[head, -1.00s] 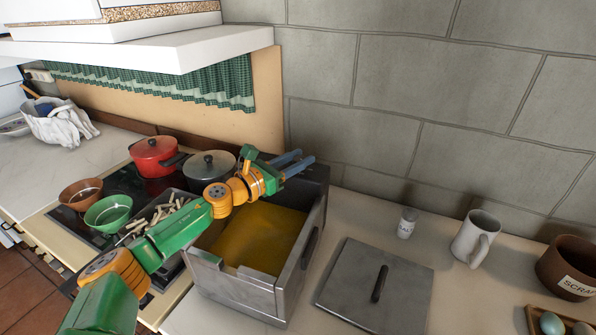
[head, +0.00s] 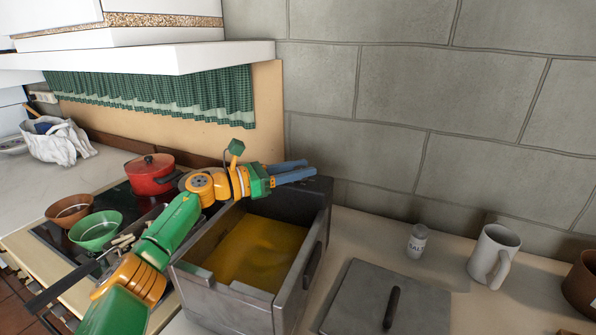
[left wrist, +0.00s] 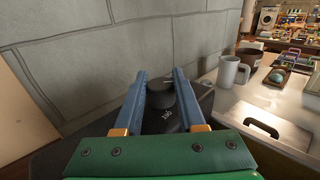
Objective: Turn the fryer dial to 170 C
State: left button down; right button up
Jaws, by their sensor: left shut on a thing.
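The fryer (head: 240,305) is a grey metal box with yellow oil (head: 262,252) inside, at the middle of the head view. My left gripper (head: 295,172) reaches over its back wall. In the left wrist view, the round dark fryer dial (left wrist: 161,95) sits between the two blue fingers of this gripper (left wrist: 160,92), which is shut on it. A small white marking shows just below the dial, too small to read surely. In the head view the dial cannot be made out at the fingers. My right gripper is not in view.
The fryer lid (head: 385,305) lies on the counter right of the fryer. A salt shaker (head: 417,242) and a mug (head: 494,255) stand beyond it. A red pot (head: 150,175) and green bowl (head: 96,230) are at the left. A stone wall rises close behind.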

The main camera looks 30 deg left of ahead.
pick_arm(q)
jog(key=c, duration=0.8)
grip_release()
jog(key=o, duration=0.3)
jog(key=shift+d, duration=0.15)
jog(key=shift+w+d, duration=0.1)
jog(key=shift+w, duration=0.05)
jog(key=b+v, duration=0.3)
jog(key=v, duration=0.4)
jog(key=shift+b, duration=0.4)
